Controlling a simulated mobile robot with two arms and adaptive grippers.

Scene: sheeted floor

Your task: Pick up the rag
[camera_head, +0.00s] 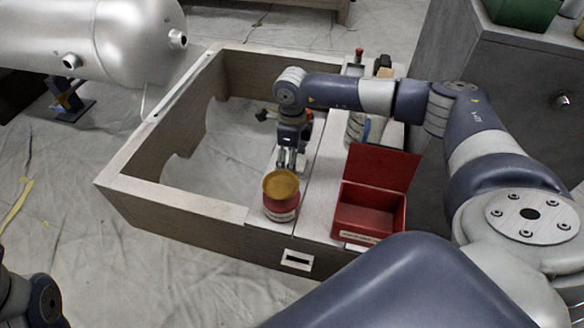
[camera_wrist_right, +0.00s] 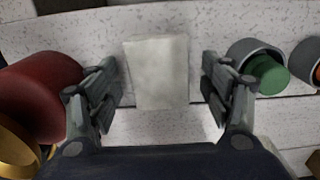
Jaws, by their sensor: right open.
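The rag (camera_wrist_right: 157,72) is a pale, folded, roughly square cloth. In the right wrist view it lies flat on a speckled white surface, across the gap between two boards. My right gripper (camera_wrist_right: 163,92) is open, with one finger on each side of the rag and a gap to each edge. In the head view my right gripper (camera_head: 291,160) points down over the white boards of the wooden frame, and I cannot clearly make out the rag there. My left gripper is out of view.
A red can with a gold lid (camera_head: 281,197) stands close in front of the right gripper. An open red box (camera_head: 368,212) is to its right. A grey cup with a green item (camera_wrist_right: 262,72) is right of the fingers. The wooden frame (camera_head: 170,196) surrounds an open space.

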